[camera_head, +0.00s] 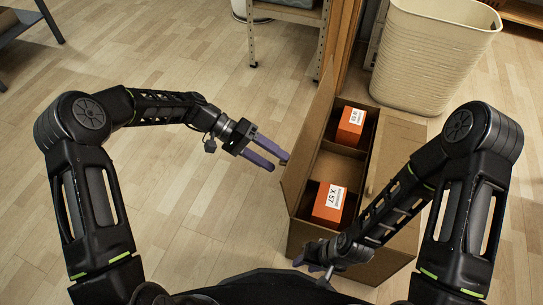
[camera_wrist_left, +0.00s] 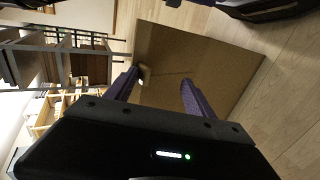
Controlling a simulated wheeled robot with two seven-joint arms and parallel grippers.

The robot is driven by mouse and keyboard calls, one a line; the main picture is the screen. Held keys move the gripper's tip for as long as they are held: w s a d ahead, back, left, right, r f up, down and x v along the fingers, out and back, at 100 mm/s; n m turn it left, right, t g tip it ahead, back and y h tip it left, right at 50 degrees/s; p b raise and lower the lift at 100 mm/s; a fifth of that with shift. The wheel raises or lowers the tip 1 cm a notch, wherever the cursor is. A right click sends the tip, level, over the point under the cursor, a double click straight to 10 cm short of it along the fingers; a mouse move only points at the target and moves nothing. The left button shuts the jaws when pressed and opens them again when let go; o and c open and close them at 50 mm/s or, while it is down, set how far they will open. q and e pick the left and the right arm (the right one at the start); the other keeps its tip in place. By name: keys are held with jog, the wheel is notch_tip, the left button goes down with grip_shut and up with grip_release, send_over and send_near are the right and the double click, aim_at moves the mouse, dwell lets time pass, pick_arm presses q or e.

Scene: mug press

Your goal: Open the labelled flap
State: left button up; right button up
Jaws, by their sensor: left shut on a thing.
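A cardboard box (camera_head: 297,237) stands on the floor, right of centre in the head view. Its left flap (camera_head: 310,130) is raised along the left side; no label is readable on it. The flap's broad brown face (camera_wrist_left: 205,62) fills the middle of the left wrist view, with a small tan tab (camera_wrist_left: 145,75) by one finger. My left gripper (camera_head: 280,162) is at the flap's outer side, shut on the flap, though its purple fingers look spread. My right gripper (camera_head: 315,268) is low at the box's near edge; its jaw gap is unclear.
Inside the box are two orange cartons, one labelled W 10 (camera_head: 350,126) and one labelled X 57 (camera_head: 329,203), with a divider between. A cream bin (camera_head: 430,55) stands behind the box. A shelf rack (camera_head: 285,14) is at the back. Floor to the left is clear.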

pick_arm(q)
jog(key=shift+s+a+f, duration=0.15)
jog(key=shift+a+f, duration=0.05)
jog(key=shift+f, duration=0.3)
jog(key=p+v, duration=0.1)
jog(key=v, duration=0.7)
jog(key=shift+d+r, duration=0.25)
jog(key=shift+r, duration=0.15)
